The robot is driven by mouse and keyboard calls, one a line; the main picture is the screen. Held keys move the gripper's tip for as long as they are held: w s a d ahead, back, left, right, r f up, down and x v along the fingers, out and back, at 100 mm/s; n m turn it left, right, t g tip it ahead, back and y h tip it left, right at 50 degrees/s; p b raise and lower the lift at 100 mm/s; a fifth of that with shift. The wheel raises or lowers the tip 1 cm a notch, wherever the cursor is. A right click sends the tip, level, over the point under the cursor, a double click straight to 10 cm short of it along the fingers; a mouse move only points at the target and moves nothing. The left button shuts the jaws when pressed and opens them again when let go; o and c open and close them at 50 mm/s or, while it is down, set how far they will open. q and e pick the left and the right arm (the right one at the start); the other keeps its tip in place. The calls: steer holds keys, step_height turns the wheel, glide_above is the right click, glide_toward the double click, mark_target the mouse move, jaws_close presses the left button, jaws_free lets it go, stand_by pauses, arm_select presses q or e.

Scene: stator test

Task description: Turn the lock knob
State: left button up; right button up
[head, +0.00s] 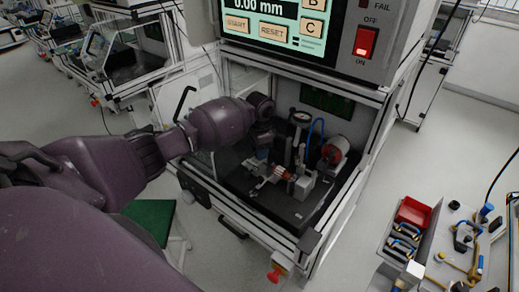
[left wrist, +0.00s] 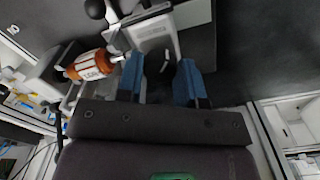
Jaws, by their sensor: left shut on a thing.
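My left gripper (head: 262,138) reaches into the test cabinet from the left, above the dark fixture base. In the left wrist view its two blue fingers (left wrist: 160,82) stand on either side of a small dark part, which looks like the lock knob (left wrist: 166,66). The gripper is shut on it; the contact itself is hard to see. A light grey block (left wrist: 155,34) lies just beyond the fingertips. The orange and white stator (left wrist: 90,65) lies left of the fingers, and shows in the head view (head: 283,173). The knob is too small to pick out in the head view.
The cabinet frame (head: 345,215) closes in the fixture on the sides. A dial gauge (head: 300,117), a blue hose (head: 309,135) and a round reel-like part (head: 333,153) stand behind it. A control panel (head: 300,25) overhangs.

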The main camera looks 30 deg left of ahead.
stand_by(0.4)
arm_select(q)
steer(key=o, duration=0.9)
steer(key=shift+r, duration=0.1)
step_height(320, 180, up, 11)
steer(key=shift+f+b, duration=0.1)
steer(key=shift+b, duration=0.3)
steer(key=shift+f, duration=0.1)
